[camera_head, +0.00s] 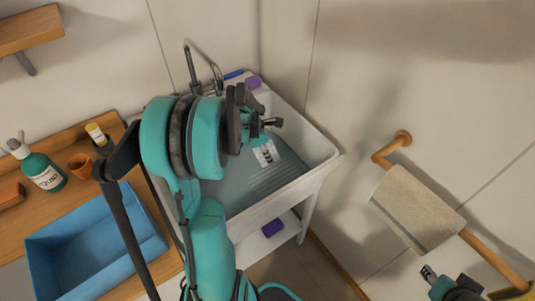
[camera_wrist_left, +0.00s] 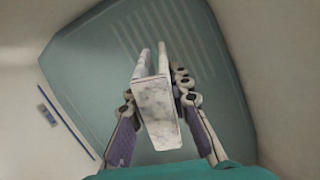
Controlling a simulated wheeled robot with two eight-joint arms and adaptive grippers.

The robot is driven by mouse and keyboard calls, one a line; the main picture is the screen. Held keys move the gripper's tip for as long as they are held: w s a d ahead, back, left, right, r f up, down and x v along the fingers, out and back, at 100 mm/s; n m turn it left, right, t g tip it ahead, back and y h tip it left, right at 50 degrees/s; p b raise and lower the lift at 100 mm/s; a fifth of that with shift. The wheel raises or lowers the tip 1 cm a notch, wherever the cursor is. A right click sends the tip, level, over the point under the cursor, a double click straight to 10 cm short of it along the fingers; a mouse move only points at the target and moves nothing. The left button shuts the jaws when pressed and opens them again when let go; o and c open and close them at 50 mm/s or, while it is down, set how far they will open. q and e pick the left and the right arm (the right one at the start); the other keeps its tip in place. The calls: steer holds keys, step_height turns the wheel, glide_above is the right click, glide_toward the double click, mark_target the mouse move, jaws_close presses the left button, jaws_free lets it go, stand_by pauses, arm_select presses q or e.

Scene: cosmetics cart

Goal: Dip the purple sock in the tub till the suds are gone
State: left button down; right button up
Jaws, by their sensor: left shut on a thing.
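My left gripper (camera_head: 262,132) is over the tub, a white sink with a grey-green basin (camera_head: 246,190). It is shut on a white-and-grey mottled, folded piece (camera_wrist_left: 160,122), which hangs in a narrow V between the fingers. The piece also shows as a pale patch below the gripper in the head view (camera_head: 266,153). I see no purple on it and cannot tell whether it is the sock under suds. Whether it touches water is unclear. My right gripper (camera_head: 430,273) is at the lower right, away from the tub; its jaws are unclear.
A tap (camera_head: 194,70) stands at the sink's back. A purple block (camera_head: 253,82) lies on its back ledge and a purple item (camera_head: 273,228) on the shelf below. A blue bin (camera_head: 95,245) and green bottle (camera_head: 43,168) are left. A towel (camera_head: 415,207) hangs on a rail.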

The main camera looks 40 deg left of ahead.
arm_select(q)
step_height(320, 180, down, 6)
steer(key=shift+r+b, duration=0.2)
steer(key=shift+b, duration=1)
steer(key=shift+f, duration=2.5)
steer(key=shift+w+d, duration=0.1)
steer(key=shift+w, duration=0.25)
steer(key=shift+s, duration=0.2)
steer(key=shift+s, duration=0.15)
steer(key=shift+w, duration=0.4)
steer(key=shift+s, duration=0.4)
